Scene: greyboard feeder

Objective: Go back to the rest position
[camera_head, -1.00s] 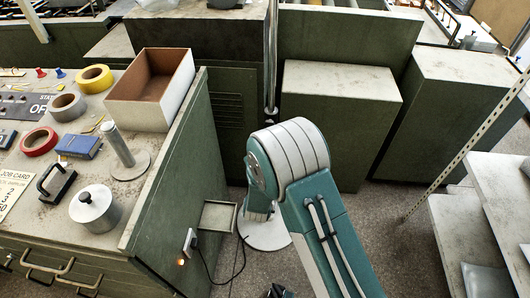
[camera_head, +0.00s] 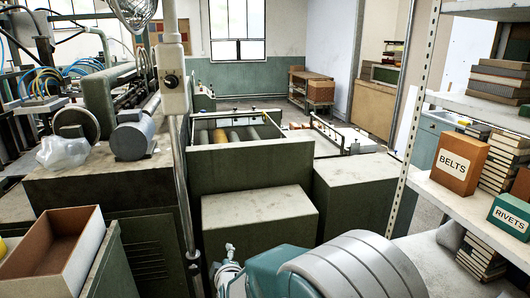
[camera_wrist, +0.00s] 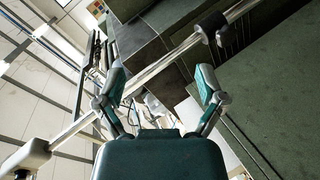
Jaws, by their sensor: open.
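My gripper (camera_wrist: 160,85) shows in the wrist view with its two teal and grey fingers spread apart. Nothing is between the fingertips. Behind them a pale metal pole crosses the picture at a slant, with dark green cabinet faces to the right. I cannot tell how far the pole is from the fingers. In the head view my teal and grey arm is at the bottom right, and the gripper itself is not clearly seen there.
A metal pole (camera_head: 182,190) with a switch box (camera_head: 173,92) stands left of my arm. Green cabinets (camera_head: 258,218) stand ahead. At right, a shelf holds a BELTS box (camera_head: 459,162) and a RIVETS box (camera_head: 511,217). An open box (camera_head: 80,262) sits at lower left.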

